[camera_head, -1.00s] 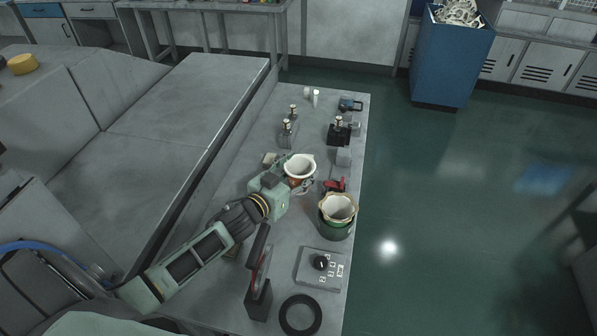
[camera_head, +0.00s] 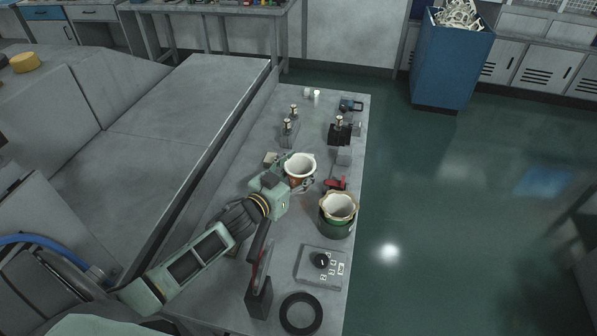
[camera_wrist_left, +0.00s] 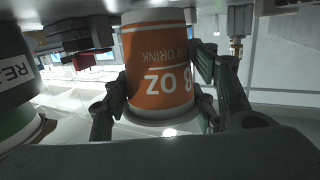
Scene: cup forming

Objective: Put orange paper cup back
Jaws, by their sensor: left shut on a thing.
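The orange paper cup (camera_head: 299,168) has a white rim and open mouth facing up in the head view. My left gripper (camera_head: 300,184) is shut on it near the middle of the long bench. In the left wrist view the cup (camera_wrist_left: 158,70) shows its orange side with white lettering, upside down in the picture. The gripper's fingers (camera_wrist_left: 160,105) lie on both sides of the cup. Whether its base touches the bench cannot be told. My right gripper does not show.
A control box with a black knob (camera_head: 320,262) and a black ring (camera_head: 300,314) lie nearer. Small metal fixtures (camera_head: 339,131) stand farther back. Bare bench (camera_head: 262,335) is limited.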

